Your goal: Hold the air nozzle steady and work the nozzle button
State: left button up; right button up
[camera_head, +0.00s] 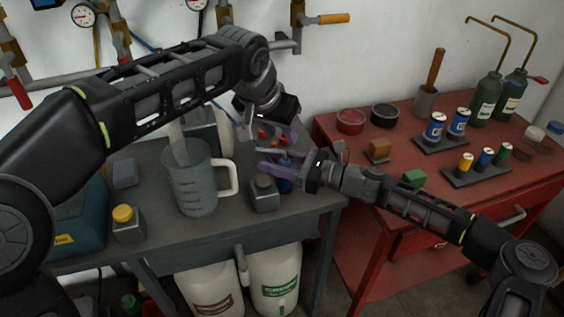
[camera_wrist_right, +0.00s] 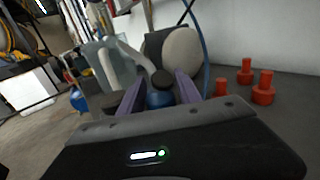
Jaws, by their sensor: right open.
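I cannot make out the air nozzle or its button for certain. A small blue piece (camera_head: 285,184) stands at the bench's right end, beside the fingers of my right gripper (camera_head: 271,163). In the right wrist view, a blue body with a dark round top (camera_wrist_right: 160,97) shows between the two purple fingers. My right gripper is open, and whether a finger touches the blue body is not clear. My left gripper (camera_head: 268,130) points down just above and behind the right one, over small red-orange pieces. Its grip is too hidden to judge.
A clear jug (camera_head: 194,180), a grey block with a dark knob (camera_head: 264,195) and a yellow-capped block (camera_head: 127,223) stand on the grey bench (camera_head: 302,209). Red-orange plugs (camera_wrist_right: 263,89) stand right of the fingers. A red cabinet (camera_head: 345,180) holds bottles and cans.

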jog(key=shift+c, duration=0.6)
grip_shut()
pick_arm(q)
jog(key=shift+c, duration=0.6)
dwell(0.3)
grip_shut()
dwell(1.5)
